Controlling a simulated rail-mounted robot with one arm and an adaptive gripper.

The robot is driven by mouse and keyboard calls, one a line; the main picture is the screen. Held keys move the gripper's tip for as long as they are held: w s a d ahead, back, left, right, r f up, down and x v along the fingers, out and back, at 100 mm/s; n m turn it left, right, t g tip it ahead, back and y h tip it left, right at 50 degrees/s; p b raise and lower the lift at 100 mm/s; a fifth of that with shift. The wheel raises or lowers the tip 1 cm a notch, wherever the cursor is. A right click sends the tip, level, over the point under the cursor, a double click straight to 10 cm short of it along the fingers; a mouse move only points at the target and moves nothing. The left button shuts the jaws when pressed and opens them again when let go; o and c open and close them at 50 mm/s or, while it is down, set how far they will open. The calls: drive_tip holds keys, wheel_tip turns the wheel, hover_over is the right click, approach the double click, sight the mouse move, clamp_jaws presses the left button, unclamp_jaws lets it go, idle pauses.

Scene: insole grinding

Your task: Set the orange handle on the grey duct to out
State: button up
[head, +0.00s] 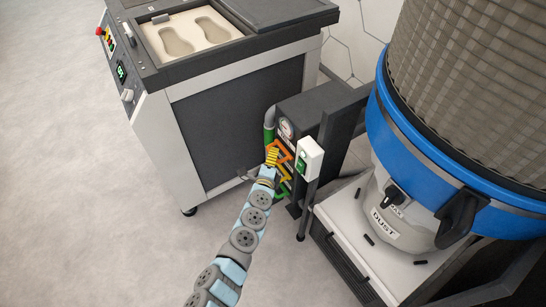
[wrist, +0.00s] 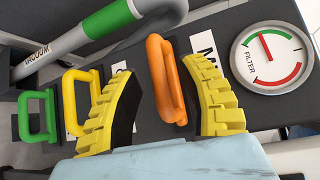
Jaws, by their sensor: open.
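The orange handle (wrist: 166,80) is a loop standing on a dark grey panel (wrist: 205,18); it also shows in the head view (head: 286,148). My gripper (wrist: 168,72) has yellow ribbed fingers, open, one on each side of the orange handle. The handle lies between the fingers, nearer the right one; I cannot tell whether they touch. In the head view my gripper (head: 271,157) is at the panel and partly covers the handles. A label beside the orange handle is partly hidden behind the right finger.
A yellow handle (wrist: 82,100) and a green handle (wrist: 38,115) stand left of the gripper. A grey pipe marked VACUUM (wrist: 68,42) runs above them. A filter gauge (wrist: 271,58) is at the right. A grinding machine (head: 220,125) and blue dust collector (head: 415,145) flank the panel.

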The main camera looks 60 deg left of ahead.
drive_tip(key=shift+w+a+f, duration=0.15)
drive_tip(key=shift+w+a, duration=0.15)
drive_tip(key=shift+a, duration=0.2)
drive_tip(key=shift+d, duration=0.1)
clamp_jaws()
